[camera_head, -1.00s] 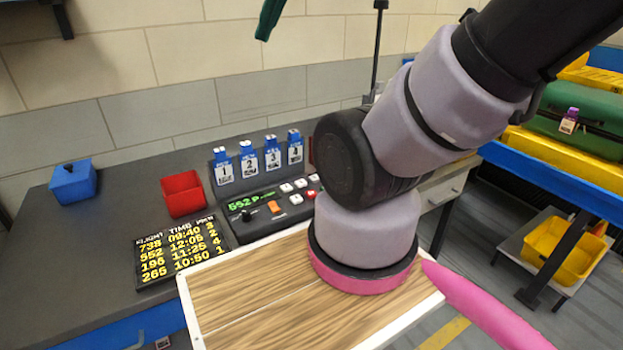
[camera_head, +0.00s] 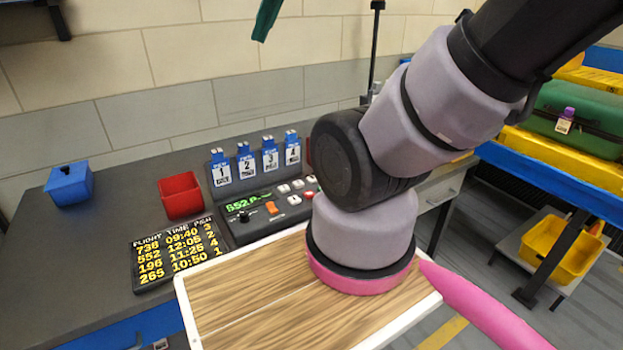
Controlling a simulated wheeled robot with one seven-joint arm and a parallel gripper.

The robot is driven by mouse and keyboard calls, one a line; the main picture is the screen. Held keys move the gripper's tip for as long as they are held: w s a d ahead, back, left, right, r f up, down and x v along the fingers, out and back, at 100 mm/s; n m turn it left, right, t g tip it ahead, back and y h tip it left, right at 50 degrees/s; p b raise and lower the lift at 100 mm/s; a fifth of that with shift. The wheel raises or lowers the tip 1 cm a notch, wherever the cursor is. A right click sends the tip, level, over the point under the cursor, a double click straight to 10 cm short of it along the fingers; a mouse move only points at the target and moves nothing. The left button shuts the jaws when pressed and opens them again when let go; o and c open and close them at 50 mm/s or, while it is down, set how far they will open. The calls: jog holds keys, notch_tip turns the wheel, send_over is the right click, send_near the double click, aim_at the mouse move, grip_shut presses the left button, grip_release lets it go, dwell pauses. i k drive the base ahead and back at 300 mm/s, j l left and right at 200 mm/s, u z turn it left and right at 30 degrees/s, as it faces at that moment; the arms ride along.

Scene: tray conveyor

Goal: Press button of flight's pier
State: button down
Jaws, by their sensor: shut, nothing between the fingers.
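A black control panel (camera_head: 257,221) stands on the dark bench. Its green display (camera_head: 237,206) reads 552 followed by what looks like P. Below it are a black knob (camera_head: 243,216) and an orange switch (camera_head: 269,208). To the right are small white buttons (camera_head: 283,188) and a red one (camera_head: 309,195); my arm stands close beside them, and their labels are too small to read. Behind stand signs numbered 1 to 4 (camera_head: 245,165) with blue tops. The flight board (camera_head: 178,253) lists flight 552, time 12:05, pier 2. My gripper is not recognisable in view.
A wooden tray (camera_head: 245,300) with a white rim lies in front. A yellow bin (camera_head: 562,248) and a green suitcase (camera_head: 578,122) are at the right. An unclear dark green thing (camera_head: 267,18) hangs at the top.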

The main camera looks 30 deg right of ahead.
aim_at(299, 184)
jog(key=j+z, duration=0.35)
jog(key=j, duration=0.15)
jog(key=k+j+z, duration=0.1)
jog(key=j+z, duration=0.25)
jog(key=j, duration=0.15)
